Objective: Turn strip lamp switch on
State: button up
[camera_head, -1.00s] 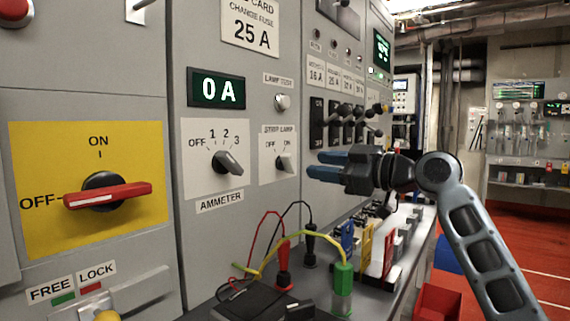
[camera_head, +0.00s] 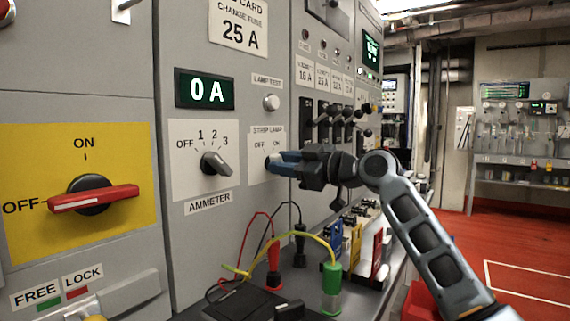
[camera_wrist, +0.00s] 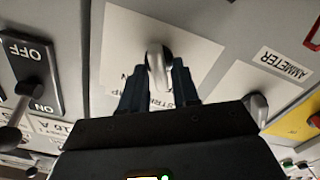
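The strip lamp switch is a small pale knob on a white plate (camera_head: 259,142) with OFF and ON marks, under the STRIP LAMP label. In the head view my gripper (camera_head: 275,164) is at this knob, and its blue fingers hide most of it. In the wrist view the knob (camera_wrist: 158,62) stands between the two dark fingers (camera_wrist: 157,72), one on each side. The fingers are apart, with the knob in the gap. Whether either finger touches it is hard to tell. The knob's setting is not clear.
The ammeter knob (camera_head: 215,163) is left of my gripper, and the lamp test button (camera_head: 271,102) is above it. Black toggle switches (camera_head: 336,118) line the panel to the right. Below are a green plug (camera_head: 331,285), a red plug (camera_head: 273,268) and cables.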

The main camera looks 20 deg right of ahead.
grip_shut()
dwell(0.3)
jog(key=shift+w+d+m+p, duration=0.1)
jog(key=shift+m+p, duration=1.85)
jog(key=shift+m, duration=1)
jog(key=shift+w+d+m+p, duration=0.1)
jog(key=shift+m+p, duration=1.8)
jog(key=shift+m, duration=1.05)
jog(key=shift+o, duration=1.3)
grip_release()
jog(key=shift+s, duration=0.1)
